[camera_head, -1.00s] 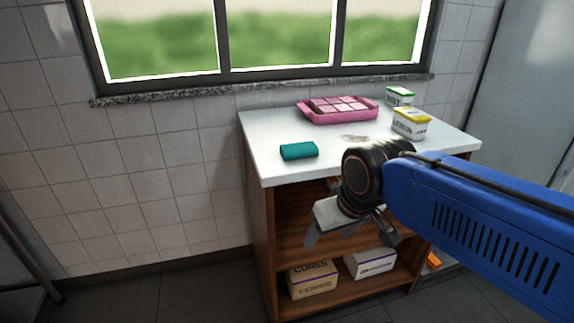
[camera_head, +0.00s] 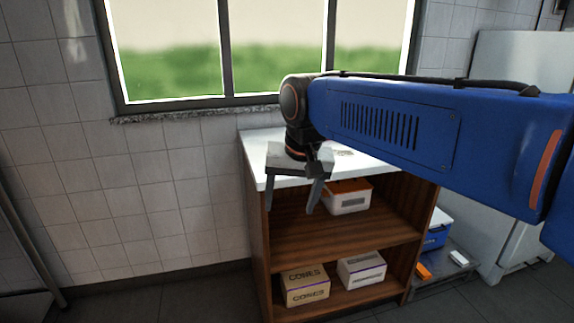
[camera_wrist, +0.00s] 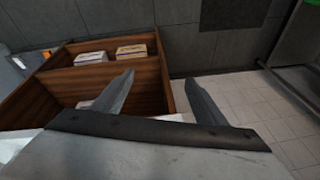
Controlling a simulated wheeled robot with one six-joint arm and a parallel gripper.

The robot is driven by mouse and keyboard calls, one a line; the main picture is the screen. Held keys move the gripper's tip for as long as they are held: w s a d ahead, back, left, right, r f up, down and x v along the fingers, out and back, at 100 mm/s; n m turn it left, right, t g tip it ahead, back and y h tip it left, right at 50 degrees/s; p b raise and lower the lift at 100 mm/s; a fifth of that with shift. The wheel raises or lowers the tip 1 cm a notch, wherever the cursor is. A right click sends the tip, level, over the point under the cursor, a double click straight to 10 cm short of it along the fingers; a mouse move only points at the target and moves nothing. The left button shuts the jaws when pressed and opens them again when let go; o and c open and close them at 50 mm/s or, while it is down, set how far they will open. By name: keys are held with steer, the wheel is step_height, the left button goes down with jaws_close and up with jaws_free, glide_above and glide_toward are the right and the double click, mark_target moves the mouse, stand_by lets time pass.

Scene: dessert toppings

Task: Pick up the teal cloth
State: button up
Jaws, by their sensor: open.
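The teal cloth does not show in either current view; my arm and gripper cover the part of the white countertop (camera_head: 257,150) where it lay a second ago. My gripper (camera_head: 290,207) is open, its two fingers apart and pointing down in front of the counter's front edge. In the wrist view my gripper (camera_wrist: 159,77) has nothing between its fingers, with the wooden shelf unit and floor beyond them.
An orange-rimmed white container (camera_head: 348,198) stands on the upper shelf. A tan box (camera_head: 304,286) and a white box (camera_head: 361,269) sit on the lower shelf. A blue box (camera_head: 437,231) is at right. Floor at left is clear.

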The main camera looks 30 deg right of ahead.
steer(key=w+d+r+m+g, duration=0.2)
steer(key=w+d+r+m, duration=0.4)
steer(key=w+r+m, duration=0.4)
steer(key=w+d+r+m+g, duration=0.1)
steer(key=w+d+r+m, duration=0.55)
steer(key=w, duration=0.55)
steer(key=shift+n, duration=0.65)
step_height(320, 180, down, 10)
steer(key=shift+s+d+r, duration=0.1)
steer(key=shift+s+d+f, duration=0.15)
steer(key=shift+f, duration=1.25)
steer(key=shift+s+d+f, duration=0.1)
steer(key=shift+d+f, duration=0.05)
steer(key=shift+f, duration=1.2)
steer(key=shift+c, duration=0.3)
steer(key=c, duration=1.1)
